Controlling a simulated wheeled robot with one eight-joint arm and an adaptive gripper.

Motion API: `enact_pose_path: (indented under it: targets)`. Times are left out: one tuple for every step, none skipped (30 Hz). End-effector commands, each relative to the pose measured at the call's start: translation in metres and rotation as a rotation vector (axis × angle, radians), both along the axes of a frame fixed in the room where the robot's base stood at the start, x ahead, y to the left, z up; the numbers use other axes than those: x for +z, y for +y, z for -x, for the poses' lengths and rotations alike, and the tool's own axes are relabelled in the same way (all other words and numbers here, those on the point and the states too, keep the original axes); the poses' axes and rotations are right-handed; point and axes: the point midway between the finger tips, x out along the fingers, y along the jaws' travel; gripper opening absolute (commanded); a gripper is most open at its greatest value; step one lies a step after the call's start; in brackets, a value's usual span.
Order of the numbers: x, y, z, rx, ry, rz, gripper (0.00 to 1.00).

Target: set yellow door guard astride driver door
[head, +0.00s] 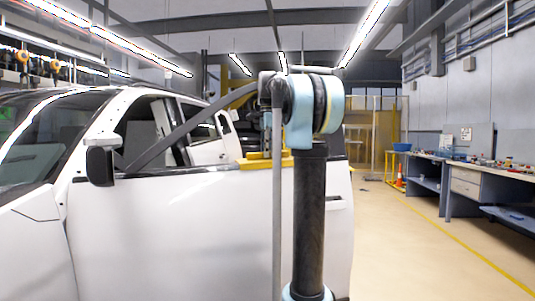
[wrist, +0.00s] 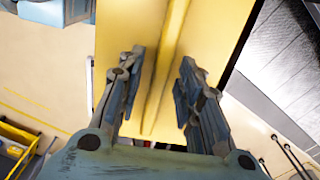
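The yellow door guard (head: 254,163) sits level along the top edge of the white driver door (head: 200,235) in the head view. It appears to rest there; whether its far side hangs over the door is hidden. My arm covers part of it. In the wrist view the guard (wrist: 215,45) fills the middle, with a raised yellow rib running between my fingers. My gripper (wrist: 160,85) is open, one finger on each side of the rib, with gaps showing between fingers and rib. In the head view the gripper is mostly hidden behind my arm.
A black side mirror (head: 100,166) stands at the door's left end, beside the slanting window pillar. Blue-grey workbenches (head: 465,182) line the right wall. The floor (head: 400,245) between the door and the benches is clear.

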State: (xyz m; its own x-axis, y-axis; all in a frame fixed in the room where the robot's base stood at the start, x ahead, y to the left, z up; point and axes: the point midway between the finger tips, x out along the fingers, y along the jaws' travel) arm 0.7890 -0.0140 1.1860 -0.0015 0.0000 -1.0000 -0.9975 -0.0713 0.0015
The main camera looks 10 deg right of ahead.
Motion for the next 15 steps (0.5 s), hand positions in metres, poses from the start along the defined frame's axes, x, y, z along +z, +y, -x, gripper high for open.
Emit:
enact_pose_path:
  targets:
    - [0.001,0.0,0.0,0.0,0.0,0.0,0.33]
    - [0.002,0.0,0.0,0.0,0.0,0.0,0.33]
    - [0.004,0.0,0.0,0.0,0.0,0.0,0.33]
    - [0.007,0.0,0.0,0.0,0.0,0.0,0.33]
    - [0.01,0.0,0.0,0.0,0.0,0.0,0.33]
    - [0.015,0.0,0.0,0.0,0.0,0.0,0.33]
    - [0.019,0.0,0.0,0.0,0.0,0.0,0.33]
    - [0.023,0.0,0.0,0.0,0.0,0.0,0.33]
    - [0.03,0.0,0.0,0.0,0.0,0.0,0.33]
    - [0.034,0.0,0.0,0.0,0.0,0.0,0.33]
    - [0.039,0.0,0.0,0.0,0.0,0.0,0.33]
    - [0.045,0.0,-0.001,0.0,0.0,0.0,0.33]
    - [0.05,0.0,-0.001,0.0,0.0,0.0,0.33]
    - [0.055,0.0,0.0,0.0,0.0,0.0,0.33]
    - [0.06,0.0,0.0,0.0,0.0,0.0,0.33]
